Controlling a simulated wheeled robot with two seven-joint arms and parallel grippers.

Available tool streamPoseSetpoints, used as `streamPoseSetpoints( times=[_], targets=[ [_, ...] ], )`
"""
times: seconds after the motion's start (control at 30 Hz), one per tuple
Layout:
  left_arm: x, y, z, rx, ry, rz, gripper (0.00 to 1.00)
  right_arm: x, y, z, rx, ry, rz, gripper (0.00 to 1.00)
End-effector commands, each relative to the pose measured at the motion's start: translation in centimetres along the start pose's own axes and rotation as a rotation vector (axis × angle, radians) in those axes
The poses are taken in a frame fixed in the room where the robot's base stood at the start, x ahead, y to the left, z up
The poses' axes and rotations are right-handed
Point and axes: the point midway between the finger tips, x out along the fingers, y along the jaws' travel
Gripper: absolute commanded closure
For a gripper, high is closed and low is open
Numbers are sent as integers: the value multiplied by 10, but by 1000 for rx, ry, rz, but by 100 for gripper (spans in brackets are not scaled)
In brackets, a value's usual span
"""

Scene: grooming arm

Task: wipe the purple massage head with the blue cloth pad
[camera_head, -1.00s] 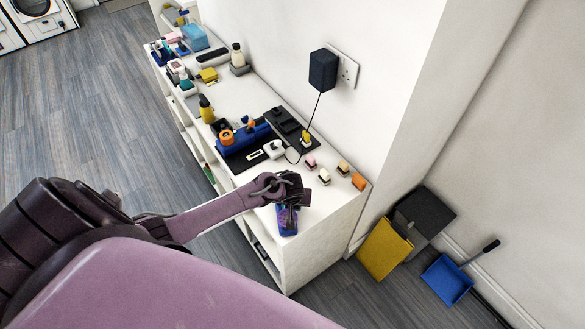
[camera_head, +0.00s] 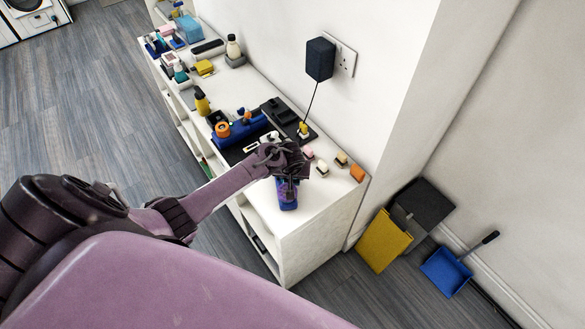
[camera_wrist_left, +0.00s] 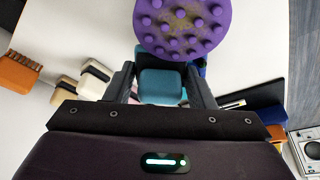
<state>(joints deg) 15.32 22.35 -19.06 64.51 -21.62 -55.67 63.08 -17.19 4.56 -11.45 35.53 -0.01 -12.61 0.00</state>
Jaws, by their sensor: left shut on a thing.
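My left gripper (camera_head: 290,172) is over the near end of the white shelf unit (camera_head: 325,207). In the left wrist view its fingers (camera_wrist_left: 161,76) are shut on the teal-blue cloth pad (camera_wrist_left: 162,87). The round purple massage head (camera_wrist_left: 182,25), covered in knobs, is just beyond the pad, with brownish smears on its face. Its upper edge is cut off. In the head view a blue and purple thing (camera_head: 288,196) shows below the gripper, partly hidden by it. I cannot tell whether pad and head touch. My right gripper is not in view.
Small blocks, including an orange one (camera_head: 357,173), lie to the gripper's right. A black charger (camera_head: 320,58) hangs on the wall socket with its cable down. A blue tool holder (camera_head: 240,130) and several bottles stand farther back. The shelf's front corner is bare.

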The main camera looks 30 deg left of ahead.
Motion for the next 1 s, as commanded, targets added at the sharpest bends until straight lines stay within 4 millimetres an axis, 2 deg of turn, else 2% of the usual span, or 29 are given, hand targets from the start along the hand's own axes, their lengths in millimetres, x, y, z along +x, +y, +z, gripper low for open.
streamPoseSetpoints(
  times=[0.03, 0.1, 0.37, 0.63, 1.0],
  targets=[
    [-13, 1, -6, -1, 2, 2, 69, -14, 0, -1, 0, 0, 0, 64],
    [-22, 1, -9, -1, 2, 2, 69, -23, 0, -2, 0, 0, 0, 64],
    [-49, 1, -19, -2, 4, 4, 69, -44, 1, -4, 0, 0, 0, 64],
    [-69, 1, -26, -1, 4, 4, 69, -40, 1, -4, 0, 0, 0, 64],
    [-71, 1, -27, -2, 4, 3, 69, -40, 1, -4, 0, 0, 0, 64]
  ],
)
